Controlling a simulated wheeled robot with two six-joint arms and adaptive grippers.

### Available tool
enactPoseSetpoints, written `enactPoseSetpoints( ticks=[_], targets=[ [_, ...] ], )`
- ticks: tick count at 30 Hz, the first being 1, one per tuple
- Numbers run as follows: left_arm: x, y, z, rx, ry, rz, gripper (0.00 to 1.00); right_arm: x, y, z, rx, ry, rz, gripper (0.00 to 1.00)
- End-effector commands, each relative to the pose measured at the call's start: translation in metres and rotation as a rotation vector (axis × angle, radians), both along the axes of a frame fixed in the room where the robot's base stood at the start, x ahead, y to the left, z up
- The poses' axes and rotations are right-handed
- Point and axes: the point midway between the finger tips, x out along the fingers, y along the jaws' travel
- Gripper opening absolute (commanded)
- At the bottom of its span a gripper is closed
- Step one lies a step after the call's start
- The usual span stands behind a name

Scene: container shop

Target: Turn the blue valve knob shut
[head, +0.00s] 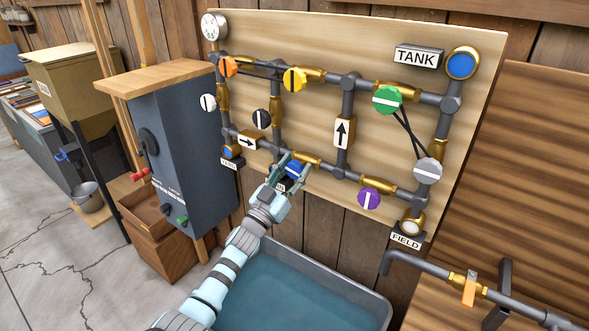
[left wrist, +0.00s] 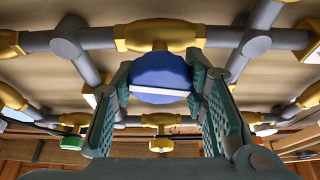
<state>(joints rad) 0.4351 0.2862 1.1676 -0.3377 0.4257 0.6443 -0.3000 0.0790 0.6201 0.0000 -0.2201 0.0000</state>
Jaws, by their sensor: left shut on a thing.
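The blue valve knob (head: 295,168) sits on the lower pipe run of the wooden board, partly hidden by my gripper in the head view. My left gripper (head: 291,173) is shut on it, with one finger on each side. In the left wrist view the blue knob (left wrist: 160,78) sits between the green finger pads of my left gripper (left wrist: 164,95). The knob's white bar lies nearly level across that picture. The brass valve body (left wrist: 160,36) shows just behind the knob. My right gripper is in neither view.
Other knobs stand close by: black (head: 262,118), purple (head: 369,199), green (head: 387,99), orange (head: 228,67), yellow (head: 295,79) and grey (head: 428,170). A grey-rimmed basin (head: 372,300) of water lies below. A dark cabinet (head: 182,150) stands at left.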

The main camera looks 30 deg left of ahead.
Motion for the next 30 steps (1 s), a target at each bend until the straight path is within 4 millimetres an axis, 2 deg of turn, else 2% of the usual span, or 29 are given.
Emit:
enactPoseSetpoints(
  ticks=[30],
  targets=[
    [0.0,-0.001,-0.001,0.944,-0.128,-0.001,0.12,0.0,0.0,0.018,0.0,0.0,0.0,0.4]
  ],
)
